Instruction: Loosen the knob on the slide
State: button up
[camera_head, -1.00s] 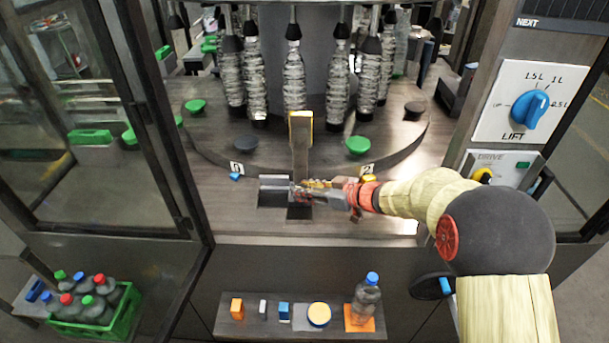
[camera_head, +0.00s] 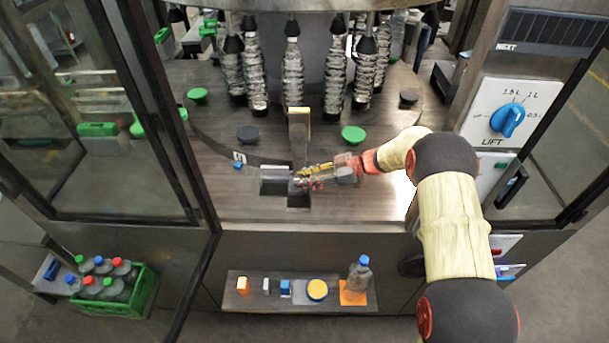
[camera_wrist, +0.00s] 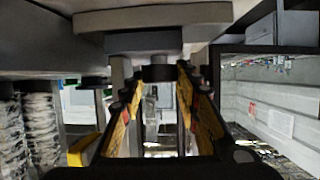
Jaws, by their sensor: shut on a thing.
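My gripper (camera_head: 306,181) is at the slide, the grey metal block (camera_head: 275,179) in the dark slot of the machine's table, and comes at it from the right. In the wrist view, my gripper's two yellow-edged fingers (camera_wrist: 160,82) are on either side of a small dark round knob (camera_wrist: 160,73), shut on it. The knob sits under a grey block (camera_wrist: 145,42). In the head view my fingers hide the knob, and I cannot tell how far it is turned.
An upright plate with a yellow top (camera_head: 299,125) stands just behind my gripper. Bottles hang around the carousel (camera_head: 215,125) beyond it. A shelf with small parts and a bottle (camera_head: 360,275) is below the table. The lift dial panel (camera_head: 518,95) is at the right.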

jog(key=shift+f, duration=0.1)
dwell(0.4)
jog(key=o, duration=0.9)
jog(key=shift+o, duration=1.3)
jog(key=shift+w+r, duration=0.1)
jog(key=shift+r, duration=0.1)
